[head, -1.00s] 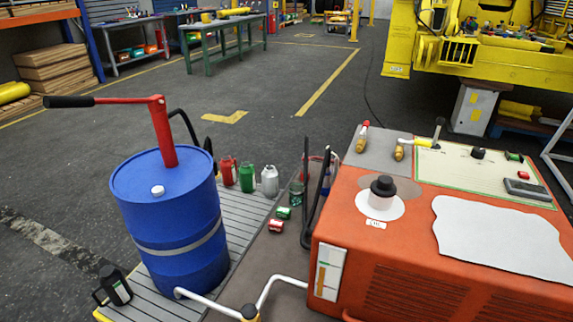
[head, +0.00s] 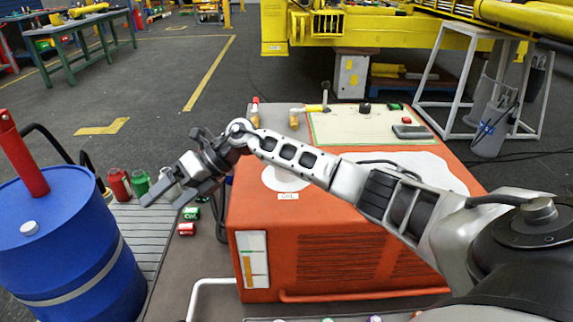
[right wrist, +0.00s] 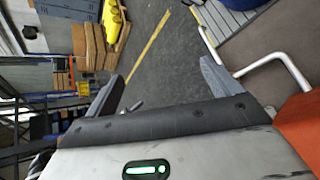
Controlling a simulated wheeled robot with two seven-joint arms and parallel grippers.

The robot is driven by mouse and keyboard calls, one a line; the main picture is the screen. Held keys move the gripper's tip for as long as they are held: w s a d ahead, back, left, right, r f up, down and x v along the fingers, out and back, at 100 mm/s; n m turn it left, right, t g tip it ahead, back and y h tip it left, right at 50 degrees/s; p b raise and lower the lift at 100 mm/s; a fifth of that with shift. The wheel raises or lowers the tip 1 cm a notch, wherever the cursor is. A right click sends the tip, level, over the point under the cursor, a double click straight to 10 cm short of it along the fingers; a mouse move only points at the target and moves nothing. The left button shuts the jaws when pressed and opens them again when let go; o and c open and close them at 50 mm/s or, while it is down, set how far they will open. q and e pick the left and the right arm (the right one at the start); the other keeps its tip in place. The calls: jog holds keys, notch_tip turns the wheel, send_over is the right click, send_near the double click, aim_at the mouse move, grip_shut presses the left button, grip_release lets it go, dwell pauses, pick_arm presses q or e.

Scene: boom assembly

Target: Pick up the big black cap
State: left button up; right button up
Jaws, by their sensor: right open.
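The orange machine (head: 330,235) stands in the middle of the head view. The big black cap is hidden now behind my right arm. Part of the pale round patch (head: 285,180) around its place shows below the arm. My right gripper (head: 164,196) is open and empty, left of the machine's top and in front of the drum's far side. Its two spread fingers also show in the right wrist view (right wrist: 160,75), with only floor between them. My left gripper is not in view.
A blue drum (head: 65,245) with a red pump handle stands at the left. Red and green cans (head: 139,183) stand beside it. A board (head: 360,127) with small parts and a grey-white sheet (head: 440,170) lie on the machine's top.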

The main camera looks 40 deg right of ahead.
jog(key=w+d+r+h, duration=0.1)
jog(key=d+r+h, duration=0.15)
jog(key=d, duration=0.55)
jog(key=w+d+r+h, duration=0.2)
jog(key=d+h, duration=0.2)
jog(key=d, duration=0.4)
jog(key=s+d+r+m+g+h+b, duration=0.1)
jog(key=s+d+r+h, duration=0.2)
jog(key=d, duration=0.5)
jog(key=s+d+r+m+g+h+b, duration=0.1)
jog(key=s+d+r+h, duration=0.1)
jog(key=d+r, duration=0.45)
jog(key=shift+y, duration=0.25)
jog(key=f, duration=0.3)
jog(key=w+d+f, duration=0.1)
jog(key=f, duration=0.3)
jog(key=f+b, duration=0.1)
jog(key=f, duration=0.3)
jog(key=shift+w+d+f, duration=0.25)
jog(key=shift+w+a+f, duration=0.15)
jog(key=shift+w+f, duration=0.05)
jog(key=shift+f, duration=1.15)
jog(key=shift+w+a+f, duration=0.1)
jog(key=shift+w+f, duration=0.05)
jog(key=shift+f, duration=1.15)
jog(key=shift+r, duration=0.1)
jog(key=c, duration=1.1)
